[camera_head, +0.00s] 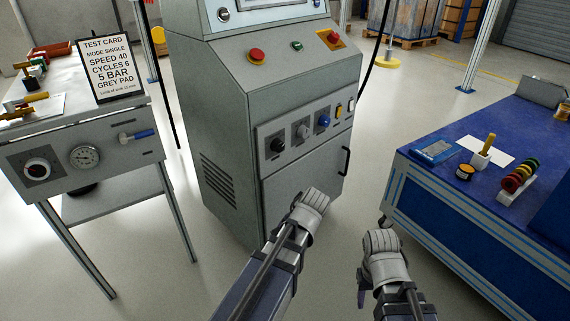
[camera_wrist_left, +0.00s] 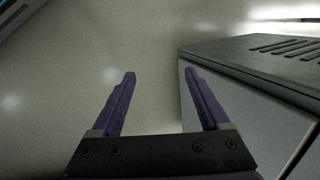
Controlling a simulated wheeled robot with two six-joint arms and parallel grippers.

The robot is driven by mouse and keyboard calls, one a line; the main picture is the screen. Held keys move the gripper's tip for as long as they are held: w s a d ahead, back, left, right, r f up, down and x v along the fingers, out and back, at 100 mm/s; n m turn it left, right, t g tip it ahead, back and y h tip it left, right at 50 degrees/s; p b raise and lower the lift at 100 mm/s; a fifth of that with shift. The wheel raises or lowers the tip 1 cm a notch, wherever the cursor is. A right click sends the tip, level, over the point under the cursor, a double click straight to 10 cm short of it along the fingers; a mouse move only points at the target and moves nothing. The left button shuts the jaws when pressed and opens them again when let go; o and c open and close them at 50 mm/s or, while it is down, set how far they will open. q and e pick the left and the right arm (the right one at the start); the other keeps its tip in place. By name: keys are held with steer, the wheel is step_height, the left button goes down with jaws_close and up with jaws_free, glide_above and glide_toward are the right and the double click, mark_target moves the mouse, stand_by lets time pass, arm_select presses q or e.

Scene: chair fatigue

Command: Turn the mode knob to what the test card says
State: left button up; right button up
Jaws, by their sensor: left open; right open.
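The test card (camera_head: 106,68) stands on the left bench and reads MODE SINGLE, SPEED 40, CYCLES 6, 5 BAR, GREY PAD. My left gripper (camera_head: 313,198) is below the knobs, in front of the cabinet door. In the left wrist view its purple fingers (camera_wrist_left: 160,74) are apart and empty. My right gripper (camera_head: 380,242) is open, lower and to the right, over the floor.
A yellow switch (camera_head: 340,111) and a pale switch (camera_head: 351,105) sit right of the knobs. A black door handle (camera_head: 345,161) sticks out below. The blue workbench (camera_head: 420,190) stands at right, the grey bench (camera_head: 110,165) at left.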

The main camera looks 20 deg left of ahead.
arm_select(q)
steer(key=w+a+r+m+t+y, duration=0.2)
steer(key=w+a+r+m+y, duration=0.2)
steer(key=w+r+m+y, duration=0.4)
steer(key=w+d+r+m+t+y, duration=0.1)
steer(key=w+d+r+m+y, duration=0.1)
steer(key=r, duration=0.4)
steer(key=w+d+r+m+t+y, duration=0.2)
steer(key=w+r+m, duration=0.2)
steer(key=r+m, duration=0.2)
steer(key=shift+w+d+m+y, duration=0.3)
steer(key=shift+m+y, duration=0.1)
steer(key=shift+m, duration=0.4)
arm_select(e)
steer(key=shift+f, duration=0.25)
arm_select(q)
steer(key=shift+a+r, duration=0.1)
arm_select(e)
steer(key=shift+a, duration=0.1)
